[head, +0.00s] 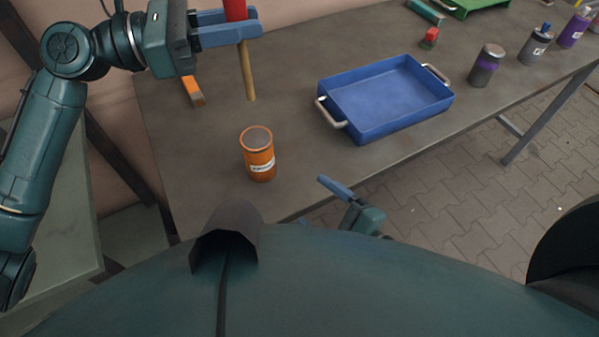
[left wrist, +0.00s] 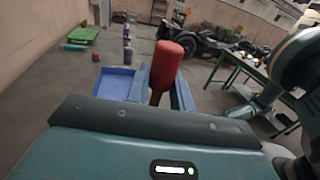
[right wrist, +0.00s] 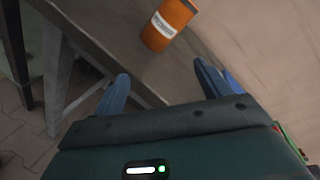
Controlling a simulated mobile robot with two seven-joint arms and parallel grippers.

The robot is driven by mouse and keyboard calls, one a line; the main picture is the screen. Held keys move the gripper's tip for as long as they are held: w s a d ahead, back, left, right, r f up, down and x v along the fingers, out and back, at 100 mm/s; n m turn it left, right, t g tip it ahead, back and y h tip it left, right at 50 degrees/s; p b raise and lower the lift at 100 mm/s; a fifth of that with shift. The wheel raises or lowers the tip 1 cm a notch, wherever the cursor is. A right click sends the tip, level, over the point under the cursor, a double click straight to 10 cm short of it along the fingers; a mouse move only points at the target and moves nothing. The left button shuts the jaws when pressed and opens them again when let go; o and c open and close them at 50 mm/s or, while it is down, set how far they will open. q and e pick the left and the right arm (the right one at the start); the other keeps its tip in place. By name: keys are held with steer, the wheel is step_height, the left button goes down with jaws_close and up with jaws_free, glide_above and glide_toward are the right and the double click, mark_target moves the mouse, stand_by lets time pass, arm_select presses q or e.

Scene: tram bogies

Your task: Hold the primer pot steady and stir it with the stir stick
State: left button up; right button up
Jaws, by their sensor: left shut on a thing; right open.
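The primer pot (head: 258,160) is an orange can with a grey top and a white label. It stands upright near the table's front edge and shows at the top of the right wrist view (right wrist: 168,25). My left gripper (head: 243,26) is shut on the stir stick (head: 248,72), a wooden rod with a red handle. The stick hangs nearly upright, behind the pot in the head view and apart from it. The red handle fills the jaws in the left wrist view (left wrist: 167,65). My right gripper (right wrist: 165,80) is open and empty, short of the pot at the table's front edge.
A blue tray (head: 335,84) with metal handles stands right of the pot on the grey table (head: 200,140). An orange block (head: 193,92) lies at the left.

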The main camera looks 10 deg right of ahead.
mark_target(254, 151)
steer(key=w+m, duration=0.1)
steer(key=m, duration=0.1)
steer(key=w+a+r+m+y, duration=0.1)
steer(key=m, duration=0.2)
steer(key=w+a+m, duration=0.1)
steer(key=m, duration=0.1)
steer(key=shift+w+a+r+m+t+y, duration=0.1)
steer(key=shift+a+r+m+t+y, duration=0.2)
steer(key=shift+y, duration=0.1)
steer(key=shift+w+a+f+m, duration=0.15)
steer(key=shift+w+m, duration=0.35)
steer(key=shift+m, duration=0.2)
steer(key=x, duration=1.2)
steer(key=shift+s+a, duration=0.1)
steer(key=shift+a, duration=0.05)
steer(key=shift+c, duration=0.6)
steer(key=c, duration=1.1)
arm_select(q)
step_height(254, 151, down, 4)
steer(key=shift+a+f, duration=0.15)
step_height(254, 151, down, 13)
